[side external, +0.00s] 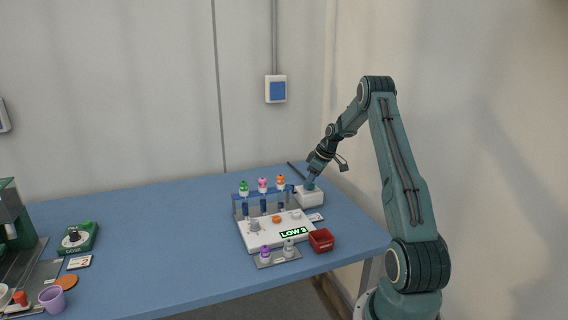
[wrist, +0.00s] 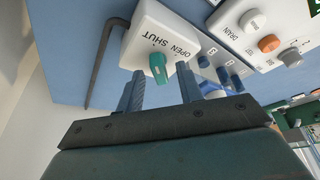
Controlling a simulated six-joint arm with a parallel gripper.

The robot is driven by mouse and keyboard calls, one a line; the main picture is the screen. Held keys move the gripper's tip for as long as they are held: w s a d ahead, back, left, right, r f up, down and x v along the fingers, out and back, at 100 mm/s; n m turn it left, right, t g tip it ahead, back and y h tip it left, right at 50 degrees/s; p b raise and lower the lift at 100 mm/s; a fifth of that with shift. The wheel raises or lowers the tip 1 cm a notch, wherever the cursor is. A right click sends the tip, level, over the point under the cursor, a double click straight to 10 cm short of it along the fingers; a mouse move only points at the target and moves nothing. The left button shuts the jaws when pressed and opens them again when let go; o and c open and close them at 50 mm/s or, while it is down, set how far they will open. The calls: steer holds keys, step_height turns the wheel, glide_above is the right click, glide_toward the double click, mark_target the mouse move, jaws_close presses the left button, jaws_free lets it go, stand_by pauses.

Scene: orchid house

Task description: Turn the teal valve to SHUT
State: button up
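The teal valve (wrist: 158,68) is a small handle on a white box (wrist: 142,38) marked OPEN and SHUT. In the wrist view its far end lies close to the lettering, but I cannot tell surely which mark it points at. My gripper (wrist: 160,78) is open, one finger on each side of the valve, with gaps showing on both sides. In the side external view my gripper (side external: 312,179) points down at the white box (side external: 309,198) at the back right of the bench, and the valve is mostly hidden there.
A rack (side external: 237,207) with several coloured-capped bottles stands left of the valve box. A white panel (side external: 262,240) with knobs and a LOW display lies in front of it. A red bin (side external: 321,240) is nearby. A dark bent rod (wrist: 103,62) lies close beside the box.

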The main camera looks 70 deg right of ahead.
steer(key=shift+m, duration=0.3)
